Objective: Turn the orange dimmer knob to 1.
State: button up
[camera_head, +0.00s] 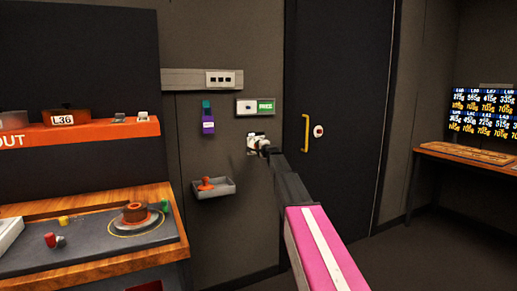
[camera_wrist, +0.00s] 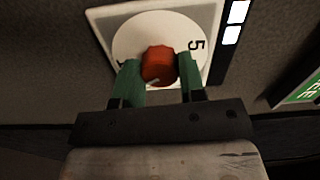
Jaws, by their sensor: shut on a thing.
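The orange dimmer knob (camera_wrist: 159,65) sits at the middle of a round white dial (camera_wrist: 128,38) on a square plate on the wall. A "5" shows at the dial's right in the wrist view; another mark at lower left is partly hidden by a finger. A pale line on the knob's near side points down and slightly left. My gripper (camera_wrist: 159,72) has its two green fingers shut on the knob, one on each side. In the head view, my gripper (camera_head: 263,147) is at the white dial plate (camera_head: 254,138), and the knob is hidden there.
A "FREE" sign (camera_head: 256,107) is just above the dial. A grey wall tray (camera_head: 213,188) with an orange item hangs at lower left. A dark door (camera_head: 340,90) with a yellow handle (camera_head: 306,133) stands to the right. A workbench (camera_head: 90,265) is at the left.

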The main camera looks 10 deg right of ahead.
jog(key=m, duration=0.5)
jog(key=shift+m, duration=0.4)
dwell(0.4)
jog(key=o, duration=0.9)
jog(key=shift+s, duration=0.1)
jog(key=v, duration=1)
jog(key=shift+s+d, duration=0.15)
jog(key=shift+s, duration=0.2)
